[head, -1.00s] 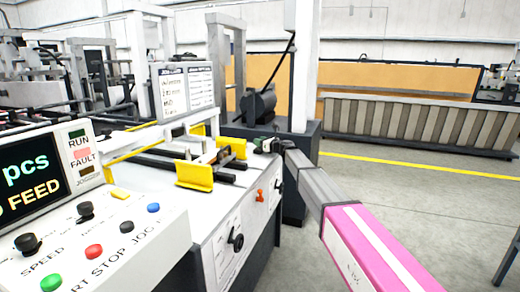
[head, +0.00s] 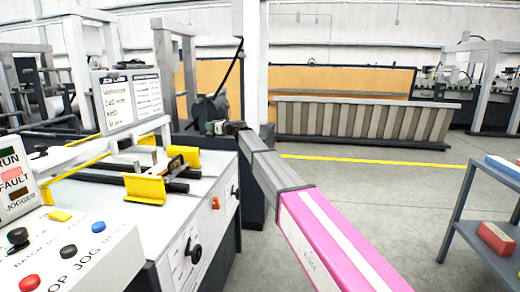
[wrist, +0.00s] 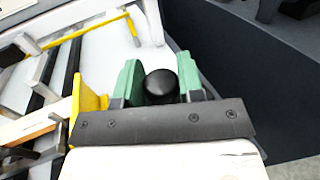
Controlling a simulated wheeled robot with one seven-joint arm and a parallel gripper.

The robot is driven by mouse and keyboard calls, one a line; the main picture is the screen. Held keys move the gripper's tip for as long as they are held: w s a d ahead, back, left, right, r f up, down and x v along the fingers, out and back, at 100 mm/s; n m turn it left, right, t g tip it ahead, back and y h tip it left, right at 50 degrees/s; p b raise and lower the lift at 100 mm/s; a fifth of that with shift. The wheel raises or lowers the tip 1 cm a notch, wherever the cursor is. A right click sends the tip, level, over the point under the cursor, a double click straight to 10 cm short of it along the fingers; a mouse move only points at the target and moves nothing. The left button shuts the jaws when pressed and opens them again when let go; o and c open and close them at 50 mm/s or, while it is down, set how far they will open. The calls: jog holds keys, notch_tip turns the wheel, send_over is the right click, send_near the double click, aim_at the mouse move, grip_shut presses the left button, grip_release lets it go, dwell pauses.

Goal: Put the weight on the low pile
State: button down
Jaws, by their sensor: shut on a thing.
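My gripper (head: 215,127) is at the far end of my outstretched arm, near the machine's far right corner in the head view. In the wrist view its two green fingers (wrist: 159,80) are shut on a black, round-topped weight (wrist: 160,86). The lower part of the weight is hidden by the gripper's dark front plate. In the head view the weight is too small to tell from the gripper. I cannot make out a low pile; the area between the yellow guides (head: 145,188) of the machine is partly hidden by bars.
The machine's white table (head: 195,205) and a control panel (head: 85,250) with buttons are at the left. A grey shelf (head: 470,225) with a red box (head: 496,238) stands at the right. The grey floor (head: 375,190) between them is clear.

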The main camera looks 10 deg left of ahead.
notch_tip(320, 180, up, 5)
jog(key=shift+d+f, duration=0.1)
jog(key=s+d+f, duration=0.3)
jog(key=d+f, duration=0.3)
jog(key=d, duration=0.5)
jog(key=s+d+f+m+t, duration=0.1)
jog(key=s+d+f, duration=0.2)
jog(key=d+f, duration=0.5)
jog(key=s+d+f, duration=0.3)
jog(key=d+f, duration=0.1)
jog(key=d, duration=0.9)
jog(key=s+d+f+t+h, duration=0.1)
jog(key=s+d+f, duration=0.4)
jog(key=s+d, duration=0.6)
jog(key=s+d+f+m+t, duration=0.1)
jog(key=s+d+f, duration=0.3)
jog(key=s+d, duration=0.8)
jog(key=shift+d+f+h, duration=0.2)
jog(key=shift+f+h, duration=0.15)
jog(key=shift+h, duration=0.05)
jog(key=shift+s, duration=0.1)
